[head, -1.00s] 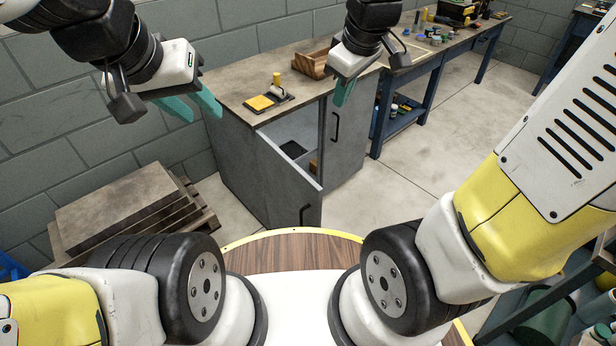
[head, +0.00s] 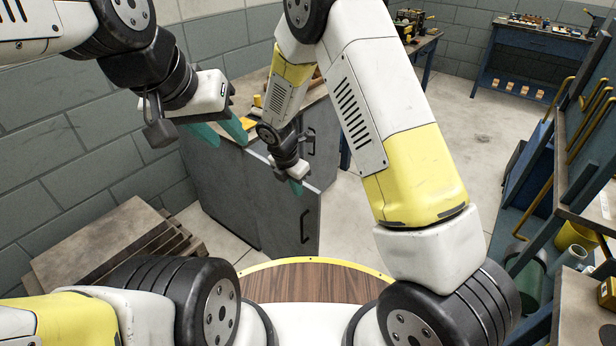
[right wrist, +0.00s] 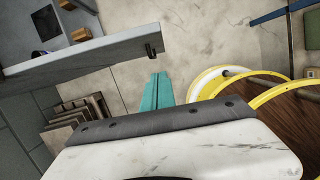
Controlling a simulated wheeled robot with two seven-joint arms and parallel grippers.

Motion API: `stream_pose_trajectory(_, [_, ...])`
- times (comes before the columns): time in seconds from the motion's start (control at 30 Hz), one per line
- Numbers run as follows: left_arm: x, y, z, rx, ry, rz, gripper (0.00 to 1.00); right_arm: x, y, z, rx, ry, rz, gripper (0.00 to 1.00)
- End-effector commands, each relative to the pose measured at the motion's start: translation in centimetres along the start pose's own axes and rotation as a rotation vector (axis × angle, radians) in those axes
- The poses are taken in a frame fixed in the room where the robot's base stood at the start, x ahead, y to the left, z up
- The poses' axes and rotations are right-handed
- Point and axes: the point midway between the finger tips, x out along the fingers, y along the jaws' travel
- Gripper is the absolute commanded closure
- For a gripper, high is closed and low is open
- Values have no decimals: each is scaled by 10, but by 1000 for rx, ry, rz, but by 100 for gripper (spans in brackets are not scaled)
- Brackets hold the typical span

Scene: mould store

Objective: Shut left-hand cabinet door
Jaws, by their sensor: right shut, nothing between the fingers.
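The left-hand cabinet door (head: 285,218) is grey with a dark bar handle and stands open, swung out towards me. In the right wrist view the door (right wrist: 95,62) runs across the upper left, its handle (right wrist: 151,50) near its free end. My right gripper (head: 297,188) is shut and empty, close to the door's upper free corner. In the right wrist view its teal fingers (right wrist: 157,90) are together, on the handle side, apart from the door in the picture. My left gripper (head: 222,132) has its fingers apart near the cabinet's left side. My right arm hides much of the cabinet opening.
The right-hand cabinet door's handle (head: 311,141) shows behind my right arm. Wooden pallets (head: 115,245) are stacked on the floor at the left. A blue rack (head: 545,190) stands at the right. The floor (head: 470,130) between is clear.

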Motion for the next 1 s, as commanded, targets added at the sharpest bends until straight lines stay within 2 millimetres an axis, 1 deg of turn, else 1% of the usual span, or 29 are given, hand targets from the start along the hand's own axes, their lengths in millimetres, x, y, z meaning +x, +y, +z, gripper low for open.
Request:
stream_pose_trajectory(0.17, [0, 0, 0, 0, 0, 0, 64, 31, -2, 0, 2, 0, -5, 100])
stream_pose_trajectory(0.4, [0, 0, 0, 0, 0, 0, 64, 83, -2, 0, 3, 1, -5, 100])
stream_pose_trajectory(0.47, [0, 0, 0, 0, 0, 0, 64, 95, -2, 0, 3, 0, -5, 100])
stream_pose_trajectory(0.53, [0, 0, 0, 0, 0, 0, 64, 96, -1, 15, 11, -1, 0, 100])
stream_pose_trajectory(0.7, [0, 0, 0, 0, 0, 0, 64, 100, 0, 33, 8, 0, 1, 100])
stream_pose_trajectory(0.83, [0, 0, 0, 0, 0, 0, 64, 101, -1, 38, 6, 1, -1, 100])
stream_pose_trajectory(1.0, [0, 0, 0, 0, 0, 0, 64, 101, -1, 39, 6, 1, -1, 100])
